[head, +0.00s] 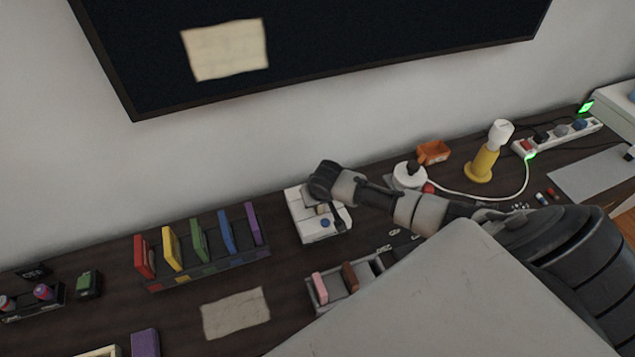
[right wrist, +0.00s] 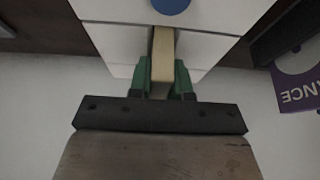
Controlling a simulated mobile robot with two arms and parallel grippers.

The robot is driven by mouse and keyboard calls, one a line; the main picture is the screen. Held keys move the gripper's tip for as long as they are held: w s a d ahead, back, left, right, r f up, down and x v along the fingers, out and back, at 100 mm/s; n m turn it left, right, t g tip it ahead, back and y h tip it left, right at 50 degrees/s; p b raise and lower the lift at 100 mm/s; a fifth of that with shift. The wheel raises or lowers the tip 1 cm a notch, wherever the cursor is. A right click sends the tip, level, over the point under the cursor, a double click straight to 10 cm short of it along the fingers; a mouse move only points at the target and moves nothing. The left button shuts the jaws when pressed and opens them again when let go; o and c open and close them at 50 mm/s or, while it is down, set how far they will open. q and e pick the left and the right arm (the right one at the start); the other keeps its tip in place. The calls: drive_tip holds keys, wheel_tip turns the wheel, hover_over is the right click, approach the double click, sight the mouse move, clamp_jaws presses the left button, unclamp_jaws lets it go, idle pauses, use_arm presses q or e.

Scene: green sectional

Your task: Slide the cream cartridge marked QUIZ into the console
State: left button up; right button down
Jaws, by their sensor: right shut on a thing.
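The white console (head: 306,229) stands on the dark table against the wall, with a blue button on its front part. It also shows at the top of the right wrist view (right wrist: 110,40). My right gripper (head: 323,207) is over the console. In the right wrist view its green fingers (right wrist: 161,82) are shut on a narrow cream cartridge (right wrist: 162,55). The cartridge's far end is up against the console, in line with the blue button; I cannot tell whether it is in the slot. Its marking is not visible. My left gripper is not in view.
A rack (head: 208,267) of several coloured cartridges stands left of the console. A grey tray (head: 322,306) holds a pink and a brown cartridge in front. A yellow lamp (head: 482,165), an orange bin (head: 433,152) and a white cable are to the right.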

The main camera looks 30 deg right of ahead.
drive_tip(key=c, duration=1)
unclamp_jaws()
drive_tip(key=shift+f, duration=0.1)
drive_tip(key=v, duration=1)
drive_tip(key=shift+s+r, duration=0.15)
drive_tip(key=shift+r, duration=0.25)
